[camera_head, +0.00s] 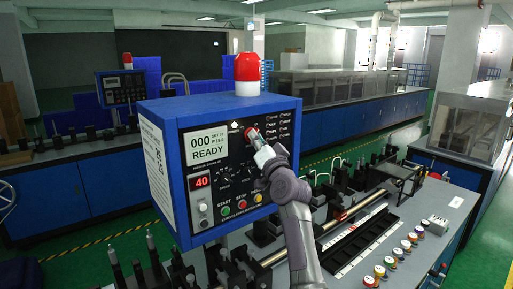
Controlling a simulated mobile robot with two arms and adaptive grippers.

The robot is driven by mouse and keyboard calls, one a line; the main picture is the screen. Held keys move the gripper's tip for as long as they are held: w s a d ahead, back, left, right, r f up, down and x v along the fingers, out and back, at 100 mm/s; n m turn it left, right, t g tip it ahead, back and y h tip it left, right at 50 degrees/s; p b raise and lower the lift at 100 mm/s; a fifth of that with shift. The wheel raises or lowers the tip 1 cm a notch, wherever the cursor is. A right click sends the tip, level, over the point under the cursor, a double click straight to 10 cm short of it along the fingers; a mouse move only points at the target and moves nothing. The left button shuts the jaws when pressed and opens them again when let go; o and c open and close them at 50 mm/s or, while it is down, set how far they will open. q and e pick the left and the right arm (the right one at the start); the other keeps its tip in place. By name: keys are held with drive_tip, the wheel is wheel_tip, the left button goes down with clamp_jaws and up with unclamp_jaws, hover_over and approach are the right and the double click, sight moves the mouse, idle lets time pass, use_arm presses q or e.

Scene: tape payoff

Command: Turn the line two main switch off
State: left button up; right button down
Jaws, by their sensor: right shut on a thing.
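A blue control box (157,167) with a dark front panel stands in the middle. Its white display (206,146) reads "000" and "READY", and a red readout (202,182) shows 40. A red switch knob (251,132) sits in the upper middle of the panel, partly hidden by my gripper. My right gripper (255,138) is at the knob, shut on it, with its arm rising from below. I cannot tell which way the knob is turned. No line number is legible on the box. My left gripper is not in view.
A red beacon (247,68) stands on top of the box. Green, red and yellow buttons (242,205) lie low on the panel, close to my arm. Several coloured spools (381,272) stand on the bench at right. Another control panel (122,88) stands behind at left.

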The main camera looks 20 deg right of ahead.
use_arm(q)
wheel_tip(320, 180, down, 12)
drive_tip(key=b, duration=1.1)
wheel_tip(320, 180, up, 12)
drive_tip(key=p, duration=1.3)
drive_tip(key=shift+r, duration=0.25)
use_arm(e)
drive_tip(key=shift+w+d+r+n+g+y, duration=0.15)
drive_tip(key=shift+n+g+y, duration=0.55)
drive_tip(key=shift+n+y, duration=2.15)
drive_tip(key=shift+s+d+f+n+g+y, duration=0.1)
drive_tip(key=shift+n+g+y, duration=0.55)
drive_tip(key=shift+n, duration=4.45)
drive_tip(key=shift+w+d+r+n+g+y, duration=0.15)
drive_tip(key=shift+n+g+y, duration=1.05)
drive_tip(key=shift+n, duration=2.75)
drive_tip(key=shift+s+t+y, duration=0.1)
drive_tip(key=shift+t+y, duration=0.3)
drive_tip(key=shift+t, duration=0.05)
drive_tip(key=c, duration=1.2)
unclamp_jaws()
drive_tip(key=shift+f, duration=0.15)
